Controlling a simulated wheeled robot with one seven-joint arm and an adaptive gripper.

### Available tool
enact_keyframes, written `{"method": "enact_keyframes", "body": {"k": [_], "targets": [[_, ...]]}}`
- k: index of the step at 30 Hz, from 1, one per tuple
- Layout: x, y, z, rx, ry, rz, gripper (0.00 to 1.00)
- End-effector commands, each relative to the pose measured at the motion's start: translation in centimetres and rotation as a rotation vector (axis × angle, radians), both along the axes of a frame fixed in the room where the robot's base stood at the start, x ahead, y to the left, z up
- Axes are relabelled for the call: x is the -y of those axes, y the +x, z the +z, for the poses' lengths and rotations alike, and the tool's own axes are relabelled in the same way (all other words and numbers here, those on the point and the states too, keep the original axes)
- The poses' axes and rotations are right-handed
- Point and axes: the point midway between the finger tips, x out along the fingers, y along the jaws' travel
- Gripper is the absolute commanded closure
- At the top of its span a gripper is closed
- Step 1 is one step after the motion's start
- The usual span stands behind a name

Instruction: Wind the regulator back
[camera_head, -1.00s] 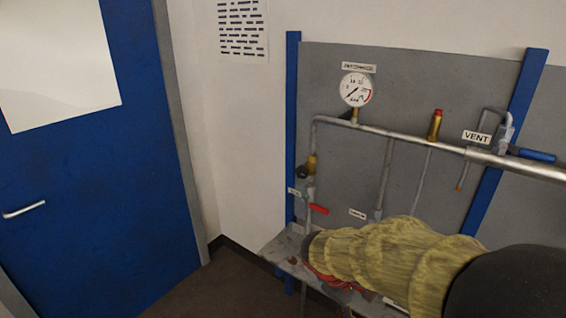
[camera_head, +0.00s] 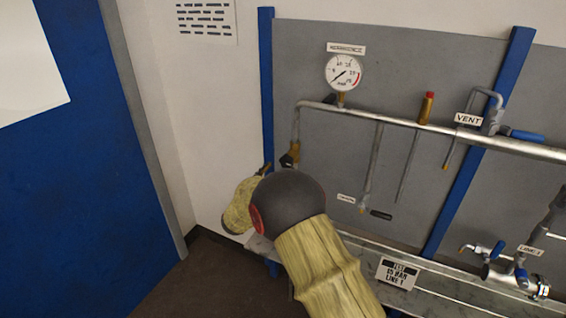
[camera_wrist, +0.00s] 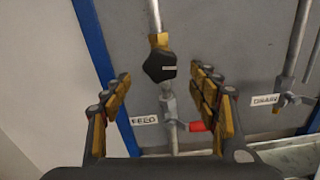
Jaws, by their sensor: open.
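The regulator is a black knob (camera_wrist: 160,67) with a pale bar mark, set under a brass body (camera_wrist: 159,41) on the vertical feed pipe. In the wrist view it lies between the two spread fingers of my gripper (camera_wrist: 160,95), which is open and empty; I see no contact. In the head view my sleeved arm hides most of the feed line, and only the dark knob (camera_head: 287,160) and the pipe above it show. My gripper's tip (camera_head: 266,168) shows there just left of the knob. A round gauge (camera_head: 343,72) sits above the main pipe.
Below the knob is a valve with a red handle (camera_wrist: 200,126) beside a FEED label (camera_wrist: 144,120). A DRAIN valve (camera_wrist: 287,100) is to the right. A blue post (camera_wrist: 104,70) stands left. A VENT valve with a blue handle (camera_head: 525,135) and a bench (camera_head: 430,285) are at right.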

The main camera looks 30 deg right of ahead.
Motion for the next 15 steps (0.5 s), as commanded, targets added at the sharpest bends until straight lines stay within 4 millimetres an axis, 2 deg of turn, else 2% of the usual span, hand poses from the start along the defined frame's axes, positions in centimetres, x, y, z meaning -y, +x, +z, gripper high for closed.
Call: {"method": "enact_keyframes", "body": {"k": [9, 15], "targets": [[3.9, 2.9, -0.2, 0.002, 0.003, -0.003, 0.4], [5.2, 3.9, -0.1, 0.0, 0.003, -0.003, 0.4]]}}
